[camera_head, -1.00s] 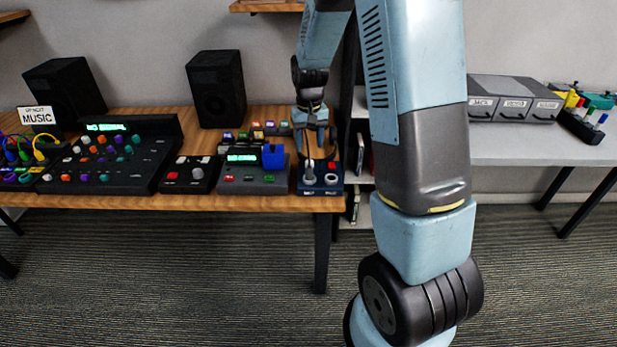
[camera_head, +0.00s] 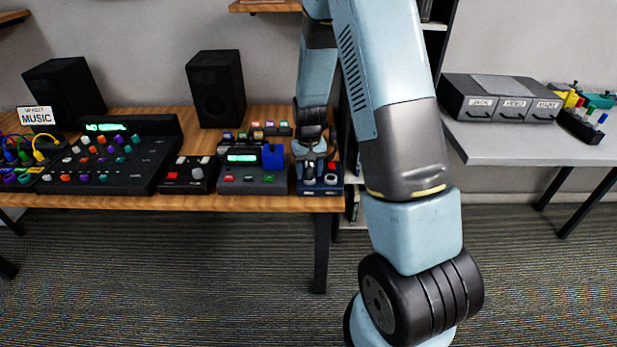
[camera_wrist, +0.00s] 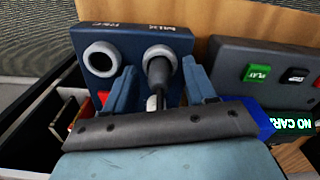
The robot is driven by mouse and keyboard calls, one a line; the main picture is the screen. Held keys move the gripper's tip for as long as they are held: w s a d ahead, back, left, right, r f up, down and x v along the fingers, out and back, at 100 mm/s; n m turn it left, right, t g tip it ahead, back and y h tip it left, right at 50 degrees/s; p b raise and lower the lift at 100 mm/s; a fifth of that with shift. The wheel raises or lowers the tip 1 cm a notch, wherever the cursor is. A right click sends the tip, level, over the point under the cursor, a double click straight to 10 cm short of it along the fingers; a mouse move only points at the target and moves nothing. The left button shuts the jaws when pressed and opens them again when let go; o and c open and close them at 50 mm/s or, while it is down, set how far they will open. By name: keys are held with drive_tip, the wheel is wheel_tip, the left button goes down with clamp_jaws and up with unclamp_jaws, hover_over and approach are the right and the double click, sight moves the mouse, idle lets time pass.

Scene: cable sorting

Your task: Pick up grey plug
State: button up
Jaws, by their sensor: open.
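The dark grey plug (camera_wrist: 158,72) stands in one ring socket of a dark blue box (camera_wrist: 128,42) in the wrist view. The other ring socket (camera_wrist: 102,58) beside it is empty. My gripper (camera_wrist: 160,80) is open, with one blue finger on each side of the plug. Gaps show between the fingers and the plug, and nothing is gripped. The plug's lower part in the picture is partly hidden by my gripper's body. In the head view my gripper (camera_head: 309,160) is over the blue box (camera_head: 320,189) at the table's right end and largely hides the plug.
A dark console (camera_head: 253,180) with a green display and a blue block (camera_head: 273,157) stands close left of the box. A red button (camera_wrist: 103,97) is on the box. Speakers (camera_head: 217,90) and a mixer (camera_head: 112,160) stand further left. A grey table (camera_head: 500,148) is at right.

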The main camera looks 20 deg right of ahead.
drive_tip(key=shift+c, duration=0.4)
clamp_jaws()
